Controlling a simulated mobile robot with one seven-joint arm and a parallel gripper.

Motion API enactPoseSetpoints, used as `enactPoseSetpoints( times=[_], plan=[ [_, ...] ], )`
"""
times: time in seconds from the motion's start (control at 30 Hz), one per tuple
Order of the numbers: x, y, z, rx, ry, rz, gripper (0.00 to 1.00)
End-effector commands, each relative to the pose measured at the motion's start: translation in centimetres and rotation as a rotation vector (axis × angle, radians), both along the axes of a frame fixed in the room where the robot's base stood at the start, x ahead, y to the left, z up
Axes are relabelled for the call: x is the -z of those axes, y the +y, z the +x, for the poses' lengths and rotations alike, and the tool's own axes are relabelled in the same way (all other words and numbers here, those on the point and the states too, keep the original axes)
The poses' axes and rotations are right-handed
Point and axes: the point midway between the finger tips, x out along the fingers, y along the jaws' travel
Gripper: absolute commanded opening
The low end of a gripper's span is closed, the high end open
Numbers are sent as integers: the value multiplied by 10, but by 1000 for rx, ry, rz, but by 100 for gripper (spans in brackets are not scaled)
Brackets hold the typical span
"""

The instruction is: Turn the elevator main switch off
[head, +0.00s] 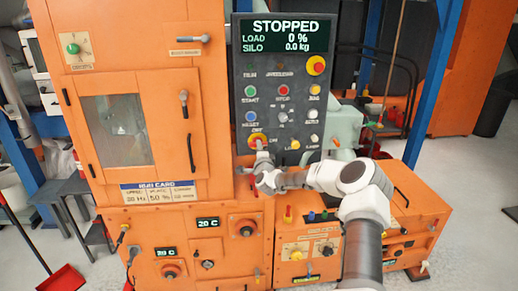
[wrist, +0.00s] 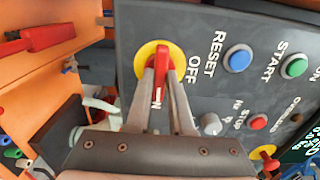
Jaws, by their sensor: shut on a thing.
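The main switch is a red handle on a round yellow plate (head: 251,140) at the lower left of the dark control panel (head: 240,78). In the wrist view the red handle (wrist: 162,60) lies lengthwise toward a partly hidden label that looks like ON. The OFF label (wrist: 181,69) is beside the plate, off the handle's line. My gripper (head: 262,152) is at the switch; in the wrist view its two fingers (wrist: 163,95) are shut on the red handle, one on each side. The fingers hide part of the plate and label.
The display (head: 281,35) reads STOPPED, load 0 %, silo 0.0 kg. START (wrist: 295,66), RESET (wrist: 238,59) and STOP (wrist: 258,122) buttons and a small grey knob (wrist: 210,124) sit close to my gripper. An orange cabinet (head: 155,60) stands left of the panel.

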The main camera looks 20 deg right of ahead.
Motion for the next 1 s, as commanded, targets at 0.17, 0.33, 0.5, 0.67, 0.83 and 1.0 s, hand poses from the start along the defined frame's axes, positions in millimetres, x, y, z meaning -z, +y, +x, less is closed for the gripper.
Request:
enactPoseSetpoints(
  times=[0.17,0.33,0.5,0.67,0.83,1.0],
  plan=[
    [0,0,0,0,1,-2,0],
    [1,0,0,0,7,-29,0],
    [2,0,0,-1,28,-107,0],
    [3,1,0,-1,60,-224,0],
    [4,1,0,-1,103,-375,0],
    [4,1,0,0,146,-531,0]
  ],
)
